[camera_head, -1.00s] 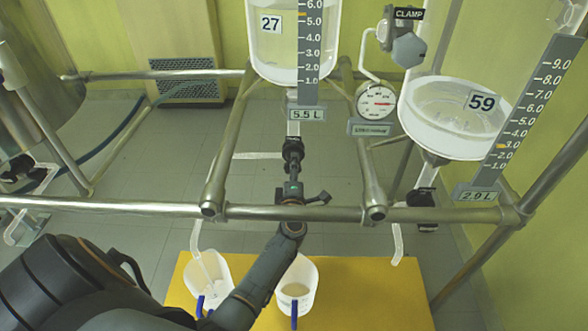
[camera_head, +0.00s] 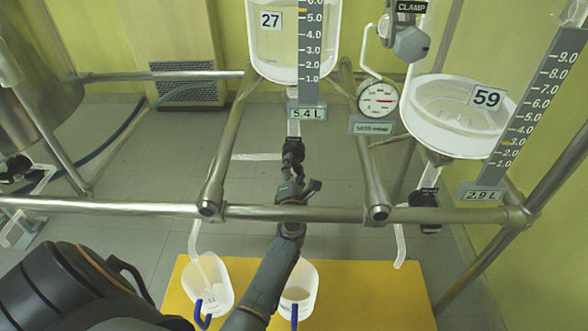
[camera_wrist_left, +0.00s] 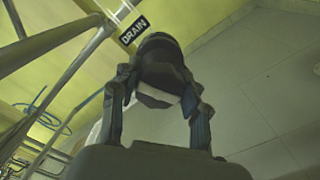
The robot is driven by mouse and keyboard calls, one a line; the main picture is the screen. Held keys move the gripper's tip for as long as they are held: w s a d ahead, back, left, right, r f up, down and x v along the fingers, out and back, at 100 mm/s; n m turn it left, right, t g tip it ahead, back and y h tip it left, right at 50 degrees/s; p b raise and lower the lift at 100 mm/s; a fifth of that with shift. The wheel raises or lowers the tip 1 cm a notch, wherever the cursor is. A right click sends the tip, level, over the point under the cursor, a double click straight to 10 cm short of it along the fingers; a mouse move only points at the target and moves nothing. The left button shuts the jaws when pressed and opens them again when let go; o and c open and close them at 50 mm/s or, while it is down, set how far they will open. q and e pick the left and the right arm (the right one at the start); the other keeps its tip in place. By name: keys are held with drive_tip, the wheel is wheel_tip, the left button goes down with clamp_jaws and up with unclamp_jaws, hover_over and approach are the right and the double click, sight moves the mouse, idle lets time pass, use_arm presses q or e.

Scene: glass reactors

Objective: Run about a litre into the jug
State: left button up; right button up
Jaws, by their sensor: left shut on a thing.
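A clear vessel marked 27 (camera_head: 290,40) hangs at top centre with a scale and a readout (camera_head: 307,113) of 5.4 L. Below it is a dark drain valve (camera_head: 293,146). My left gripper (camera_head: 291,188) is shut on the valve's dark handle; the wrist view shows the handle (camera_wrist_left: 160,62) between the fingers, next to a DRAIN label (camera_wrist_left: 133,31). A white jug with a blue handle (camera_head: 208,283) stands under a pale outlet tube (camera_head: 194,240). A second similar jug (camera_head: 299,281) stands to its right, partly behind my left arm. My right gripper is not in view.
Metal frame rails (camera_head: 130,207) cross in front of the vessels. A bowl-shaped vessel marked 59 (camera_head: 455,125), reading 2.9 L, hangs at right beside a gauge (camera_head: 377,99). The jugs stand on a yellow surface (camera_head: 370,295) whose right part is clear.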

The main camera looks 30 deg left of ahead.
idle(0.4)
use_arm(q)
drive_tip(key=o, duration=1.2)
drive_tip(key=shift+c, duration=0.2)
